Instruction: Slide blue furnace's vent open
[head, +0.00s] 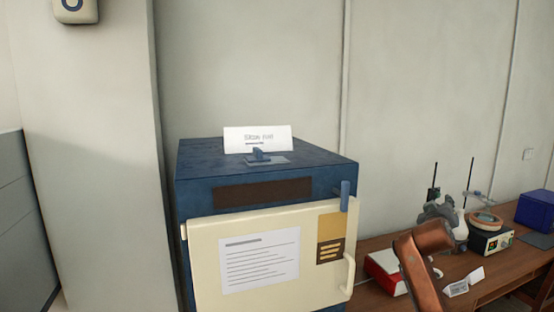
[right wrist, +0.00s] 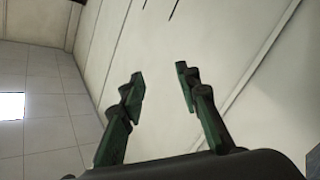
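The blue furnace (head: 190,175) stands in the middle of the head view, with its cream door (head: 205,255) shut. On its top is a small blue vent slider (head: 258,155) on a flat grey-blue plate (head: 280,160). A white label card (head: 257,138) stands just behind it; its print is too small to read surely. My right arm (head: 420,265) reaches up at the lower right, apart from the furnace. In the right wrist view my right gripper (right wrist: 160,75) has its two green-black fingers spread with nothing between them. My left gripper is out of view.
A blue upright handle (head: 345,195) sits at the furnace's upper front right corner. A wooden bench (head: 500,265) at right holds a red-and-white device (head: 384,272), a hotplate-like device (head: 490,240) and a blue box (head: 537,210). The space above the furnace is clear.

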